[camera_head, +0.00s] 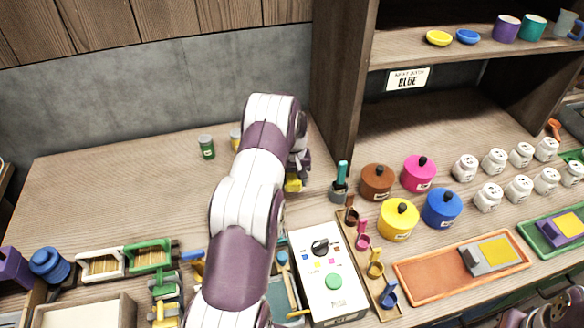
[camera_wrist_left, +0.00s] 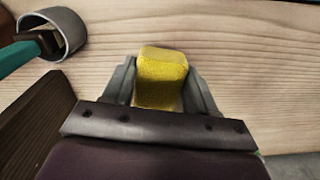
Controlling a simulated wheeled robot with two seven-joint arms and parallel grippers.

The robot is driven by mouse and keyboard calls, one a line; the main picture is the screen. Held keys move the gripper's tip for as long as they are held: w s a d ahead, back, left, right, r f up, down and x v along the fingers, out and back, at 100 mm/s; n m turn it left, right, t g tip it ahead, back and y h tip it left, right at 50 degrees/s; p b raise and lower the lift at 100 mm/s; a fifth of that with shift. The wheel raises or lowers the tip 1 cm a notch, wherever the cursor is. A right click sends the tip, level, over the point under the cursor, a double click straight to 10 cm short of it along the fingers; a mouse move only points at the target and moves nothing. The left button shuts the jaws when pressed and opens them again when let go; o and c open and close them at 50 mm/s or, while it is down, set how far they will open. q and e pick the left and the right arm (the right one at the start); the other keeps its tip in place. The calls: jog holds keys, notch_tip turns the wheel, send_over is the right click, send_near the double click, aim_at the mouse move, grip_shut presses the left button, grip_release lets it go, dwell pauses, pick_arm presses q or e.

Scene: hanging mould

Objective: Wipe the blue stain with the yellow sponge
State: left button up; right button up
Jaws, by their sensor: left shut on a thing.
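The yellow sponge (camera_head: 293,184) is in my left gripper (camera_head: 297,173), low over the wooden counter near the shelf's upright. In the left wrist view, the left gripper (camera_wrist_left: 161,88) is shut on the sponge (camera_wrist_left: 161,66), with a finger on each side. I cannot tell whether the sponge touches the wood. No blue stain shows in either view; my left arm hides part of the counter. A purple and grey part at the bottom right corner of the head view looks like my right gripper (camera_head: 545,312), cut off by the edge.
A grey cup with a teal-handled tool (camera_head: 340,184) stands just right of the left gripper. Brown (camera_head: 376,182), pink, yellow and blue lidded pots stand further right. A green jar (camera_head: 206,147) stands left of my arm. The counter's back left is mostly clear.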

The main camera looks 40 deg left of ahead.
pick_arm(q)
jog(key=shift+r, duration=0.65)
jog(key=shift+s+r+p, duration=0.1)
jog(key=shift+r+p, duration=0.45)
